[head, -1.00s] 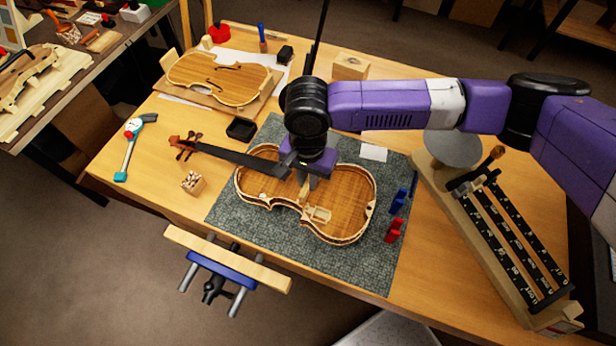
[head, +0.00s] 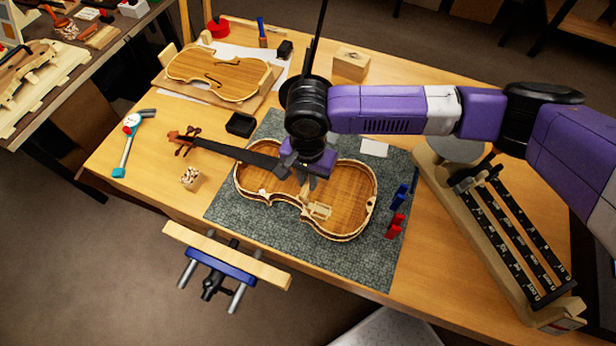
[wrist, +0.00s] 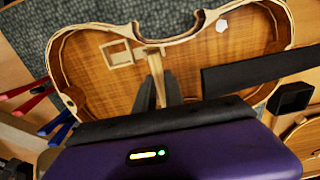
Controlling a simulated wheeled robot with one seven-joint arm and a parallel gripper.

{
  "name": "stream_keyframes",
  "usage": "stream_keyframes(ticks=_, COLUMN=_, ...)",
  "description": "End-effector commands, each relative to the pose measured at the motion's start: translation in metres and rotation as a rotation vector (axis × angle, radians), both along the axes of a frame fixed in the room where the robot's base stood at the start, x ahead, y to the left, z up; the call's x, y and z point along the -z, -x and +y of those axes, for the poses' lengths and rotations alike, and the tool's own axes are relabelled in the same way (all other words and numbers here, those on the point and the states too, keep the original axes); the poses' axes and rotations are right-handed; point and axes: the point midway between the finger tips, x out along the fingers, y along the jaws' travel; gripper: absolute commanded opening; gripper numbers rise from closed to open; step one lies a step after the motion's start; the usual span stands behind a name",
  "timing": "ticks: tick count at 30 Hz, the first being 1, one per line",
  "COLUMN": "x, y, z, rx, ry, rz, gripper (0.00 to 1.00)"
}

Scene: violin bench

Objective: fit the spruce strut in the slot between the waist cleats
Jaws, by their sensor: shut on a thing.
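The open violin body (head: 350,180) lies on the grey mat, its inside facing up. My gripper (head: 307,190) points down into it near the waist, and also shows in the wrist view (wrist: 158,82). A pale square wooden frame (wrist: 117,53) lies inside the body beside the waist and also shows in the head view (head: 319,210). Pale wood near the waist edge (wrist: 150,48) may be the cleats. I cannot tell whether the strut touches them.
The dark fingerboard (head: 235,151) and scroll extend left from the body. Red clamps (head: 395,225) and blue clamps (head: 399,196) stand on the mat's right. A small box of pegs (head: 190,178), a black tray (head: 240,124) and a violin top (head: 218,78) are on the bench.

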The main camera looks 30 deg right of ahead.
Motion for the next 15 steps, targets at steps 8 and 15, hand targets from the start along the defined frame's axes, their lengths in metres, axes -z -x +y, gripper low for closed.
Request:
stream_keyframes(ticks=8, x=0.0041, y=0.0001, z=-0.0001, rx=0.0, ry=0.0, rz=0.0, gripper=0.0)
stream_keyframes(ticks=15, x=0.004, y=0.0001, z=0.0, rx=0.0, ry=0.0, rz=0.0, gripper=0.35)
